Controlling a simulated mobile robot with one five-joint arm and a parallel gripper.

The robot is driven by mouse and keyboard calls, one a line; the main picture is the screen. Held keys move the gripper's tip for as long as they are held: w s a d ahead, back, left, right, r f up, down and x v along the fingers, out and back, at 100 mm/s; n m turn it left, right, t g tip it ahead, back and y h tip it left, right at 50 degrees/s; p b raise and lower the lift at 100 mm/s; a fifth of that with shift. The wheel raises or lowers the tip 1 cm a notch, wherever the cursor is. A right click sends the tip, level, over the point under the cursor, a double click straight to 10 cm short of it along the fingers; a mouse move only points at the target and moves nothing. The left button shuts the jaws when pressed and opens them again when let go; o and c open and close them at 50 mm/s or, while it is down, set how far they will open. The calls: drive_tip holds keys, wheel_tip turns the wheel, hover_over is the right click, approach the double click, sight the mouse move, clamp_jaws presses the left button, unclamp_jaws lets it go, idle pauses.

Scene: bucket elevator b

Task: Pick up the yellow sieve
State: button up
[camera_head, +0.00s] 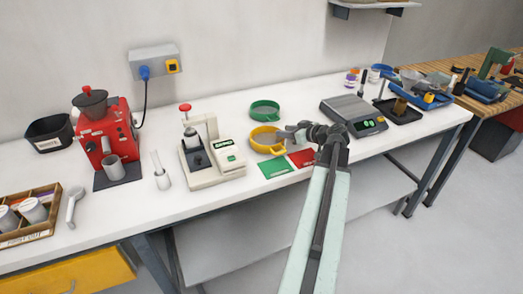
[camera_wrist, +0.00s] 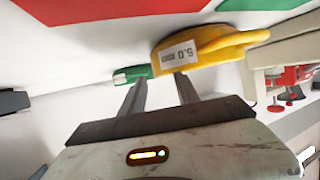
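The yellow sieve (camera_head: 262,146) lies on the white bench, in front of the green sieve. In the wrist view the yellow sieve (camera_wrist: 218,42) is large and close, with a "5.0 mm" label on its side. My gripper (camera_head: 292,134) is at the right side of the yellow sieve in the head view. In the wrist view its two fingers (camera_wrist: 160,78) are apart and point at the sieve's near side. I cannot tell whether a fingertip touches the sieve.
The green sieve (camera_head: 264,110) lies just behind. A green card (camera_head: 274,168) and a red card (camera_head: 302,158) lie in front. A white-and-grey machine (camera_head: 212,155) stands left, and a scale (camera_head: 353,114) stands right. A red grinder (camera_head: 104,132) is farther left.

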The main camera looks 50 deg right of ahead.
sight(274, 130)
drive_tip(key=b+x, duration=0.2)
drive_tip(key=x, duration=0.3)
drive_tip(key=shift+w+d+f, duration=0.15)
drive_tip(key=shift+w+f, duration=0.1)
drive_tip(key=shift+f, duration=0.05)
drive_tip(key=shift+r, duration=0.15)
clamp_jaws()
